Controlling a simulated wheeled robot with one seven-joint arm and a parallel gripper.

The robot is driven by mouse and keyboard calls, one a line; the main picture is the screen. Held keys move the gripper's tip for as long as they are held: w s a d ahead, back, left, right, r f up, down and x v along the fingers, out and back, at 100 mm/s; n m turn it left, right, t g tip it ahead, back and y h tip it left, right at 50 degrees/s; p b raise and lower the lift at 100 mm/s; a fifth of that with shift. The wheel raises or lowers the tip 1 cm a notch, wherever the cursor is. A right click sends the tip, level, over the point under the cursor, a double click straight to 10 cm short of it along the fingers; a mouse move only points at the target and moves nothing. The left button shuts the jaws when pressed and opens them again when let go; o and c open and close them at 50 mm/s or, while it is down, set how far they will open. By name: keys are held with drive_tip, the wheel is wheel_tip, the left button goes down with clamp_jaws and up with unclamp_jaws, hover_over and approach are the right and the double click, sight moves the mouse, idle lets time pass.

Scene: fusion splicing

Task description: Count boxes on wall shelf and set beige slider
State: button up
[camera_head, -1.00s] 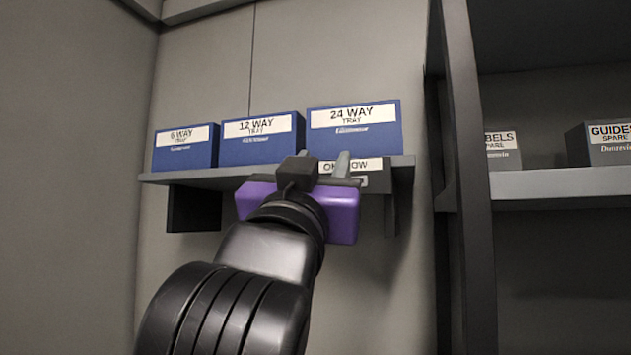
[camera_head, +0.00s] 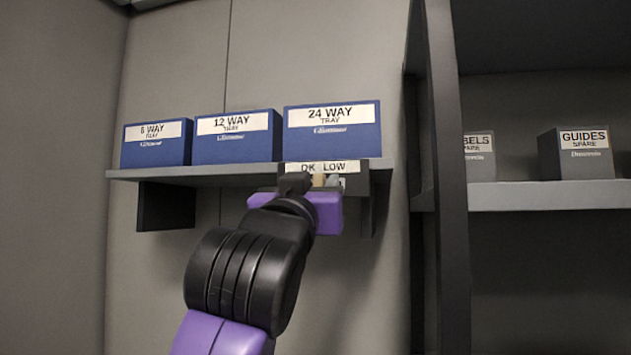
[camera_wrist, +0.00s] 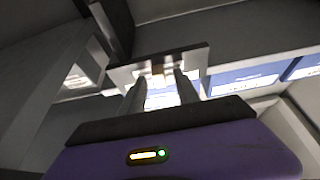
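Three blue tray boxes stand in a row on the wall shelf (camera_head: 240,174) in the head view: 6 WAY (camera_head: 156,146), 12 WAY (camera_head: 236,140) and 24 WAY (camera_head: 332,132). A dark slider plate with an "OK LOW" label (camera_head: 322,167) is on the shelf's front under the 24 WAY box. The small beige slider (camera_head: 319,181) shows just below the label, partly hidden by my gripper (camera_head: 320,183). In the wrist view, my gripper's two fingers (camera_wrist: 161,88) are apart, and the beige slider (camera_wrist: 158,69) shows between their tips. Contact cannot be told.
A dark upright post (camera_head: 447,180) stands to the right of the wall shelf. Beyond it, another shelf (camera_head: 540,195) holds grey boxes, one labelled GUIDES SPARE (camera_head: 576,156).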

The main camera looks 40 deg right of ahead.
clamp_jaws()
idle(1.4)
